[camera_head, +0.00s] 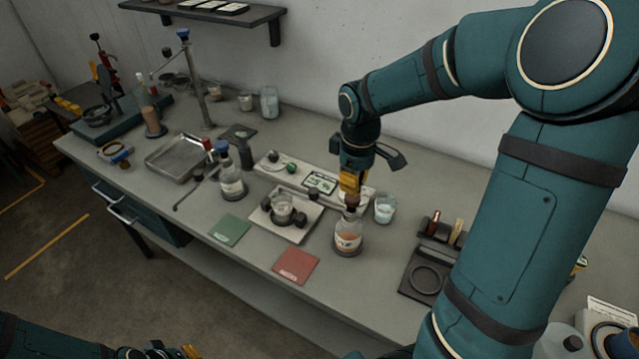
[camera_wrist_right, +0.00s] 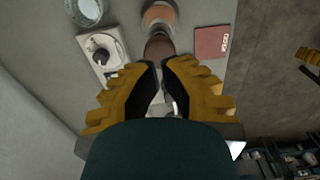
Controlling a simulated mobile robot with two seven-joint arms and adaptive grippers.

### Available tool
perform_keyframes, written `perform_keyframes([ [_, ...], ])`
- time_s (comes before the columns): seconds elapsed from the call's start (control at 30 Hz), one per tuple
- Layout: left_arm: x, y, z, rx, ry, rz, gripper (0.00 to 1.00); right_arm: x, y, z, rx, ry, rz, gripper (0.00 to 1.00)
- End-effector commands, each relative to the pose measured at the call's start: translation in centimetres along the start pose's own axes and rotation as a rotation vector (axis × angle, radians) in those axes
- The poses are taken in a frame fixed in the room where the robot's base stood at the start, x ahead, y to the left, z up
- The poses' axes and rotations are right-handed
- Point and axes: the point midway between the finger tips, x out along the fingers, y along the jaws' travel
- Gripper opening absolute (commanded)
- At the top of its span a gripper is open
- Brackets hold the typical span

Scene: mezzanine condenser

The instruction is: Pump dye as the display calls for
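A bottle with orange liquid and a brown pump top (camera_head: 347,240) stands near the front of the bench; it also shows in the right wrist view (camera_wrist_right: 158,14). My right gripper (camera_head: 351,190) points down just above its pump top (camera_wrist_right: 158,47); contact is unclear. Its fingertips (camera_wrist_right: 160,68) are close together with nothing clearly between them. A second bottle with a dark pump (camera_head: 232,184) stands further left. A small beaker (camera_head: 283,204) sits on a pale plate (camera_head: 282,232). A display (camera_head: 320,183) is on the pale unit behind; its text is unreadable. My left gripper (camera_head: 165,351) is partly cut off at the bottom edge.
A green card (camera_head: 230,230) and a red card (camera_head: 296,265) lie at the front. A beaker (camera_head: 384,208) stands right of the orange bottle. A black holder (camera_head: 425,276) is further right. A metal tray (camera_head: 172,160) and a tall stand (camera_head: 196,85) are at left.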

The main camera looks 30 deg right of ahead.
Motion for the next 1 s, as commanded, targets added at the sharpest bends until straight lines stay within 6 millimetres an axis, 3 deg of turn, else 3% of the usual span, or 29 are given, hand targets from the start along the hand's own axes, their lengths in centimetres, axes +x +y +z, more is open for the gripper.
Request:
perform_keyframes([
  [1.0,1.4,-0.5,0.2,0.000,0.000,-0.003,0.00,1.8,0.0,0.0,0.000,0.000,0.000,0.00],
])
